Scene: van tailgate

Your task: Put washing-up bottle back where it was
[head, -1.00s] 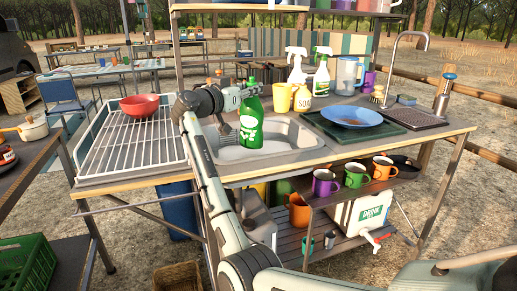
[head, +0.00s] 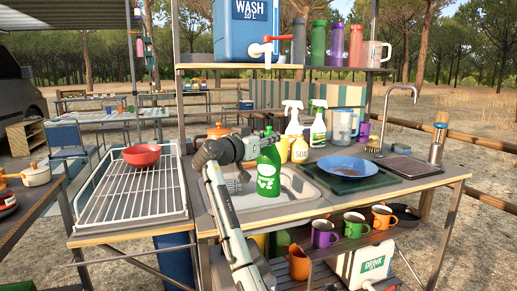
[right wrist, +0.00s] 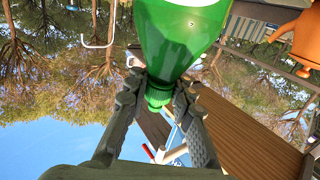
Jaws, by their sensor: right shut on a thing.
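The washing-up bottle is green with a white label (head: 266,172) and stands roughly upright in front of the sink basin (head: 297,190) in the head view. It looks held over the basin; whether its base touches anything cannot be told. My right gripper (head: 262,140) is shut on its upper part, near the neck. In the right wrist view the green bottle (right wrist: 180,35) lies between the two fingers (right wrist: 158,98), with its green cap pointing down the picture. My left gripper is not in view.
Behind the sink stand a yellow cup (head: 284,148), a yellow soap bottle (head: 300,149) and two spray bottles (head: 318,125). A blue plate (head: 348,167) lies on a dark tray to the right. A wire drying rack (head: 130,192) with a red bowl (head: 142,155) is left. A shelf (head: 270,67) spans above.

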